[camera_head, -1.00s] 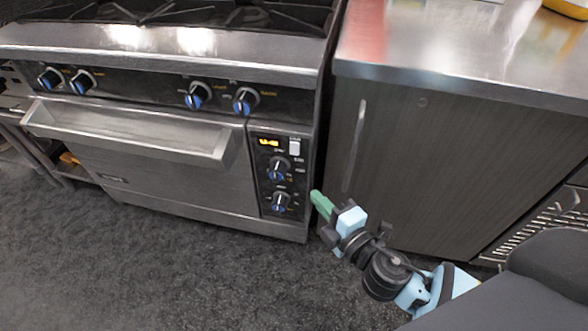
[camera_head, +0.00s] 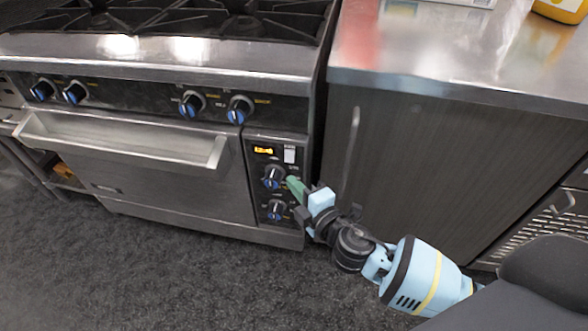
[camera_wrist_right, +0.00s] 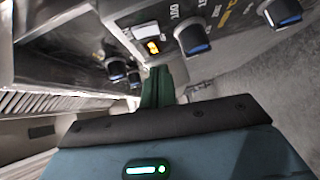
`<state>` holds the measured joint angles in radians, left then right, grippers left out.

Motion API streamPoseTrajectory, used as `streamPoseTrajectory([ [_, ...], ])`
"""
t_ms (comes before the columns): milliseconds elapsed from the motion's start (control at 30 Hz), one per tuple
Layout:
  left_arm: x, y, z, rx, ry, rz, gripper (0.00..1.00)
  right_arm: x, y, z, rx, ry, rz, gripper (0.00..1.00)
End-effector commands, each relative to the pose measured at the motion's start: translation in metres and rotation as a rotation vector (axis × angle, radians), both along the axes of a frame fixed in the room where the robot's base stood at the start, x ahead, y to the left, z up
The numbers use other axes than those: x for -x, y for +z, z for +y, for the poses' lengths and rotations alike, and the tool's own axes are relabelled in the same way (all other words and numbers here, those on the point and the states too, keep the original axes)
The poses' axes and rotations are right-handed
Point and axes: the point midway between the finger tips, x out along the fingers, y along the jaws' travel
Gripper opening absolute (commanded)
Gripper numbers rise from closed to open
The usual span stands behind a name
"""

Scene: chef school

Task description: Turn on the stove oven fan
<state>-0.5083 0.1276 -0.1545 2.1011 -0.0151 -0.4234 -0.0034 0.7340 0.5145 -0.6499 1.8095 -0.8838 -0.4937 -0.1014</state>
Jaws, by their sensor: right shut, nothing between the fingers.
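The stove (camera_head: 180,150) stands on the left in the head view, with a control panel (camera_head: 287,160) to the right of its oven door. The panel has a lit orange display (camera_head: 263,151), a white rocker switch (camera_head: 289,155) below and beside it, and two black and blue knobs, an upper one (camera_head: 273,177) and a lower one (camera_head: 276,210). In the wrist view the display (camera_wrist_right: 153,47) and white switch (camera_wrist_right: 146,30) are just beyond my fingers. My right gripper (camera_head: 293,185) has green fingers, shut and empty, beside the upper knob; I cannot tell whether they touch. My left gripper is out of view.
Several burner knobs (camera_head: 190,104) line the stove's front above the oven handle (camera_head: 120,145). A dark cabinet (camera_head: 440,170) with a steel counter (camera_head: 440,60) stands to the right. The grey floor (camera_head: 160,270) in front is clear.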

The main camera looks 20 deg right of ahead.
Motion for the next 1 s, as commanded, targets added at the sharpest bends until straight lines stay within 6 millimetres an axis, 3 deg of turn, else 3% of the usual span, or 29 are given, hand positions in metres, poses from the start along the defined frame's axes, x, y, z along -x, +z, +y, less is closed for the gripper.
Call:
streamPoseTrajectory([
  [133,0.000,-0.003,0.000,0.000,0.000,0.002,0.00,-0.024,-0.002,0.005,0.000,0.000,-0.002,0.00],
  [400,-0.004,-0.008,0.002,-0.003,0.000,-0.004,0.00,-0.050,-0.007,-0.015,0.000,-0.001,0.001,0.00],
  [1000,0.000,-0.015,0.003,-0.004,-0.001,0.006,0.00,-0.056,-0.010,-0.018,0.006,0.001,-0.011,0.00],
])
